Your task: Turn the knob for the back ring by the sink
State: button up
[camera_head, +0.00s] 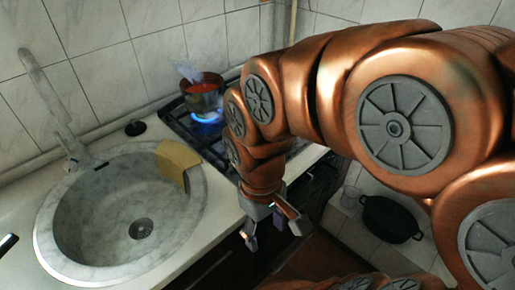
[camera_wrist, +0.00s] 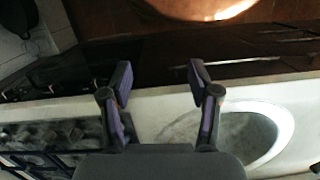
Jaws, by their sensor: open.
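The gas stove (camera_head: 172,117) stands right of the sink (camera_head: 45,215), partly hidden behind my copper arm. My gripper (camera_head: 272,232) is open and empty, in front of the counter edge between sink and stove. In the wrist view, its two fingers (camera_wrist: 160,85) stand apart over the counter edge, with the stove grate (camera_wrist: 50,140) lower left and the sink (camera_wrist: 235,138) lower right.
A yellow cloth (camera_head: 178,163) hangs over the sink rim near the stove. A faucet (camera_head: 62,125) rises behind the sink, with a black plug (camera_head: 135,128) nearby. Brown floor lies below my gripper.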

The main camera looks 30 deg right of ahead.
jog(key=w+d+r+n+t+b, duration=0.1)
jog(key=w+d+n, duration=0.25)
jog(key=w, duration=0.55)
jog(key=w+d+r+n+b, duration=0.1)
jog(key=w+d+n, duration=0.25)
jog(key=w, duration=0.55)
jog(key=w+d+f+n, duration=0.1)
jog(key=w+d, duration=0.2)
jog(key=d, duration=0.1)
jog(key=w+d+f+n+b, duration=0.1)
jog(key=w+d, duration=0.2)
jog(key=d, duration=0.2)
jog(key=w+d+f, duration=0.2)
jog(key=w+d, duration=0.1)
jog(key=d, duration=0.1)
jog(key=shift+d+f+n+t+b, duration=0.1)
jog(key=shift+d+n+t+b, duration=0.2)
jog(key=shift+n, duration=0.1)
jog(key=shift+d+f, duration=0.15)
jog(key=shift+f, duration=0.1)
notch_tip(320, 180, down, 7)
jog(key=shift+f+p, duration=0.15)
jog(key=shift+p, duration=0.45)
